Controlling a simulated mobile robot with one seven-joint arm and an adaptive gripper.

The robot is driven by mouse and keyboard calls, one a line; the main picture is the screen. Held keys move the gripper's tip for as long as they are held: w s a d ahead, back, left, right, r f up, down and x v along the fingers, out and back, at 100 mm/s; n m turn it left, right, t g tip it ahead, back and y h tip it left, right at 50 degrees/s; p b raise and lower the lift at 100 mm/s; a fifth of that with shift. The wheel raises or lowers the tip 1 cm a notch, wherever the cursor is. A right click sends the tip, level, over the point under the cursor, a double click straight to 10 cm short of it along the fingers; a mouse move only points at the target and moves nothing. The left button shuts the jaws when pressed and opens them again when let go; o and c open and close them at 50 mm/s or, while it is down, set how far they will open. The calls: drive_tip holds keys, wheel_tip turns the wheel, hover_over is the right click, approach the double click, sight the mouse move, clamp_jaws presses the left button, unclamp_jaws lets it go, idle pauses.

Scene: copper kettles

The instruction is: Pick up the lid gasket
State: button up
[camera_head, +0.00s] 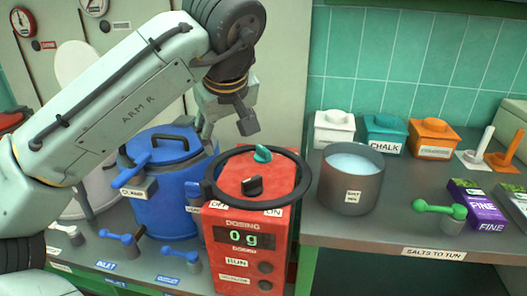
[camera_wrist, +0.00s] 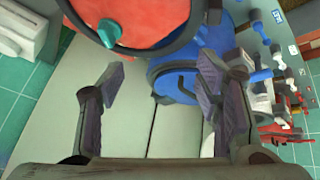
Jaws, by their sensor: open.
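A black ring, which looks like the lid gasket (camera_head: 208,189), lies around the top of the red dosing box (camera_head: 250,218). In the wrist view the dark ring (camera_wrist: 152,57) curves round the red top at the upper edge, partly cut off by the frame. My gripper (camera_head: 227,124) is open and empty, above and behind the ring, near the blue pot. In the wrist view my gripper's fingers (camera_wrist: 155,84) are wide apart with nothing between them, and the ring lies beyond them.
A blue lidded pot (camera_head: 175,205) with a clamp stands left of the dosing box. A grey pot (camera_head: 351,180) stands to its right on the counter. Teal (camera_head: 261,153) and black (camera_head: 252,186) knobs stick up inside the ring. Coloured salt boxes line the tiled wall.

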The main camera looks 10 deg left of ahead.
sight(209, 179)
drive_tip(key=a+f+g, duration=0.1)
drive_tip(key=f, duration=0.1)
drive_tip(key=s+a+f+n+g, duration=0.1)
drive_tip(key=s+a+f+g+y, duration=0.1)
drive_tip(key=f, duration=0.1)
drive_tip(key=shift+a+f+n+p, duration=0.25)
drive_tip(key=shift+f+n+p, duration=0.05)
drive_tip(key=shift+p, duration=0.05)
drive_tip(key=shift+p+x, duration=0.75)
drive_tip(key=shift+x, duration=2.35)
drive_tip(key=shift+d, duration=0.2)
drive_tip(key=shift+c, duration=0.2)
drive_tip(key=shift+w, duration=0.1)
clamp_jaws()
